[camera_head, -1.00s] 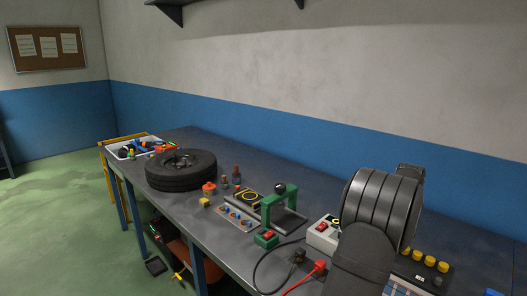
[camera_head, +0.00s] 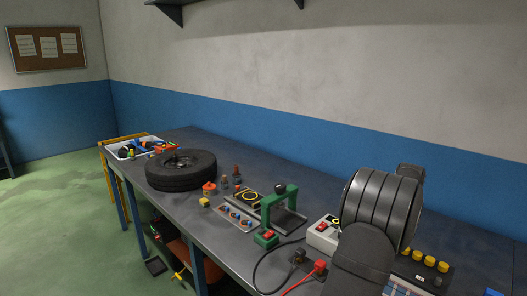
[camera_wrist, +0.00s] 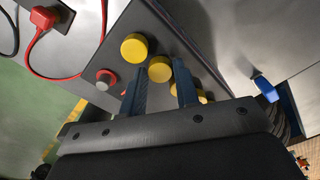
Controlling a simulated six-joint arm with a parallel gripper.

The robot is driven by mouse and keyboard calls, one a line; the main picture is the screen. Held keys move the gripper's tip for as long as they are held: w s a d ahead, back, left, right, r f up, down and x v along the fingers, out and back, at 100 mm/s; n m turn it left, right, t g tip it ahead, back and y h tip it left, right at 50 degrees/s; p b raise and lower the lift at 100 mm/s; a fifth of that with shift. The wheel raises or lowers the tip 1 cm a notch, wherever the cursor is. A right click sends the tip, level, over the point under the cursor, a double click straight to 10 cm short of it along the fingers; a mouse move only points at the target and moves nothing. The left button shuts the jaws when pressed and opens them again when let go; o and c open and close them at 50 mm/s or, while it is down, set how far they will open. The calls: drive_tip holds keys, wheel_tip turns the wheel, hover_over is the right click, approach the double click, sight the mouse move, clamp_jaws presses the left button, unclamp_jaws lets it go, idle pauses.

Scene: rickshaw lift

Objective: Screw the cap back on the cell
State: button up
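The battery (camera_wrist: 112,62) shows in the wrist view with a row of round yellow cell caps (camera_wrist: 134,48) on its grey top. In the head view its yellow caps (camera_head: 430,261) stand at the lower right, partly behind my arm. My gripper (camera_wrist: 160,72) has its two dark fingers apart, reaching over the battery top. One yellow cap (camera_wrist: 159,69) shows between the fingertips. I cannot tell whether they touch it. Other caps are partly hidden by the right finger. The fingers are hidden in the head view. No uncovered cell opening is clearly visible.
A red clamp (camera_wrist: 48,16) and cable lie beside the battery, near a red-collared grey post (camera_wrist: 104,80). A blue item (camera_wrist: 265,88) lies right of the gripper. In the head view, a green press (camera_head: 283,207), switch boxes and a tyre (camera_head: 180,171) stand along the bench (camera_head: 330,186).

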drive_tip(key=n, duration=1.2)
drive_tip(key=shift+n, duration=0.3)
drive_tip(key=c, duration=0.4)
drive_tip(key=shift+c, duration=0.2)
